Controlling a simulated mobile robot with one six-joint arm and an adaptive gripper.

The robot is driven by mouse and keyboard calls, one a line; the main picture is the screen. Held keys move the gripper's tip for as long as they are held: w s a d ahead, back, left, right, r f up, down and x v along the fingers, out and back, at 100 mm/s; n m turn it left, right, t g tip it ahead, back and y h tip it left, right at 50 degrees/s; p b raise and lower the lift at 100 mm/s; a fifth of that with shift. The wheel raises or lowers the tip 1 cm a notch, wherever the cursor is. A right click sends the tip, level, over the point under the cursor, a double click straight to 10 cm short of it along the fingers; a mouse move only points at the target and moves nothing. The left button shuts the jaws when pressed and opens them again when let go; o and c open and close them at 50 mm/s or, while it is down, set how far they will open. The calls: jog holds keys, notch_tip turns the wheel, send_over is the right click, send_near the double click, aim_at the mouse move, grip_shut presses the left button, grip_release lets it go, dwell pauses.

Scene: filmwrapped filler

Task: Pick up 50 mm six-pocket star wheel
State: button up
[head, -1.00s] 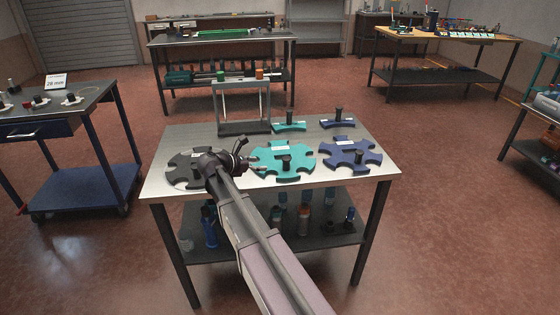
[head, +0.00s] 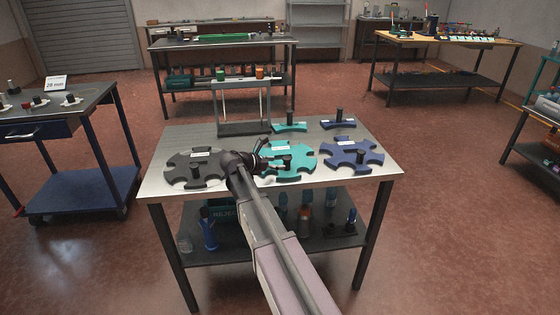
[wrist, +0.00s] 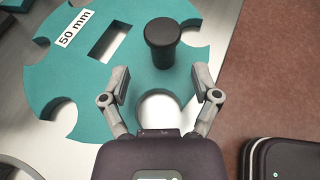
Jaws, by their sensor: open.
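The teal 50 mm star wheel (head: 303,161) lies flat on the steel table, with pockets cut into its rim. In the wrist view the wheel (wrist: 66,72) carries a white "50 mm" label, a rectangular slot and an upright black knob (wrist: 162,42). My gripper (wrist: 161,80) is open and empty over the wheel. Its two fingers point toward the knob and stand apart, one to each side, with the knob just beyond the fingertips. In the head view my gripper (head: 276,162) reaches over the wheel's left part and hides some of it.
A dark grey star wheel (head: 190,172) lies left and a dark blue one (head: 350,154) right on the table (head: 330,186). Teal (head: 290,127) and blue (head: 338,124) curved pieces with knobs and a metal frame (head: 243,128) stand behind. Bottles fill the shelf below.

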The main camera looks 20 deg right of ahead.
aim_at(286, 163)
jog(key=shift+b+x, duration=1.05)
jog(key=shift+x, duration=1.6)
grip_shut()
